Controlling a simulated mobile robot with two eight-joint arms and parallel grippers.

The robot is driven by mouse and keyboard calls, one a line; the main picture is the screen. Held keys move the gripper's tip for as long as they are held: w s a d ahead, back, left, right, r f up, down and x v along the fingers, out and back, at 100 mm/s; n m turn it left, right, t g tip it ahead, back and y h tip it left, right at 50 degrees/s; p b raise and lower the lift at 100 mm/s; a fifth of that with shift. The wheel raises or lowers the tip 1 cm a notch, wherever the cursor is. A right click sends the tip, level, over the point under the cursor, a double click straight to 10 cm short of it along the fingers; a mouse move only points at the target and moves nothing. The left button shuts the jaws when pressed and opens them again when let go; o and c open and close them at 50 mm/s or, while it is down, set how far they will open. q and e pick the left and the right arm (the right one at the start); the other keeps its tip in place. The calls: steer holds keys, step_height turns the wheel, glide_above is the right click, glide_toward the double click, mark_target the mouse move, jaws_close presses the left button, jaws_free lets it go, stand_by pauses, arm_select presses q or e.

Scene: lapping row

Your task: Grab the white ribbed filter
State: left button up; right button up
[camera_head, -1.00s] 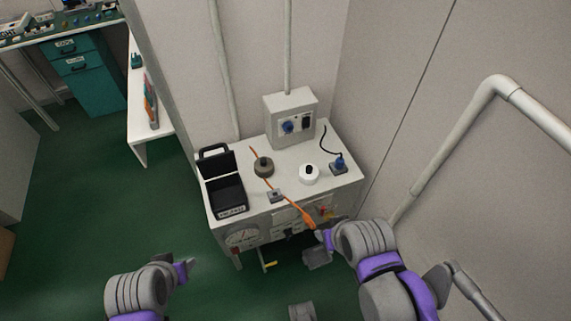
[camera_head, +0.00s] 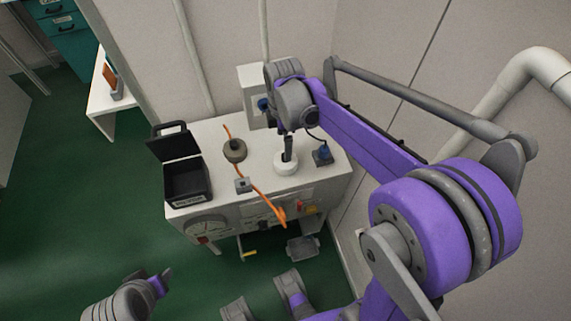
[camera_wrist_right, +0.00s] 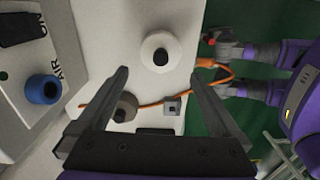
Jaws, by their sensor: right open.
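The white ribbed filter (camera_head: 286,168), a short round white piece with a dark centre, stands on the bench top (camera_head: 212,140). My right gripper (camera_head: 288,150) is above it in the head view, pointing down and partly covering it. In the right wrist view the filter (camera_wrist_right: 152,47) lies just beyond the fingertips, between their lines. The right gripper (camera_wrist_right: 160,76) is open with nothing between its fingers. My left gripper (camera_head: 162,278) hangs low over the floor at the lower left, away from the bench; its jaws are too small to read.
An open black case (camera_head: 187,183) stands at the bench's left end. A grey-brown round piece (camera_head: 235,150) and an orange cable (camera_head: 262,194) with a small grey box (camera_head: 243,185) lie left of the filter. A wall box (camera_head: 250,88) rises behind.

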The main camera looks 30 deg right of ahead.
step_height(320, 180, down, 5)
steer(key=shift+a+r+b, duration=0.1)
steer(key=shift+r+b, duration=0.05)
steer(key=shift+b, duration=0.2)
steer(key=shift+s+d+f+b, duration=0.15)
steer(key=shift+f+b, duration=0.1)
steer(key=shift+f, duration=1.1)
steer(key=shift+w+d+f+b, duration=0.1)
steer(key=shift+f+b, duration=0.15)
steer(key=shift+f, duration=1.05)
steer(key=c, duration=1)
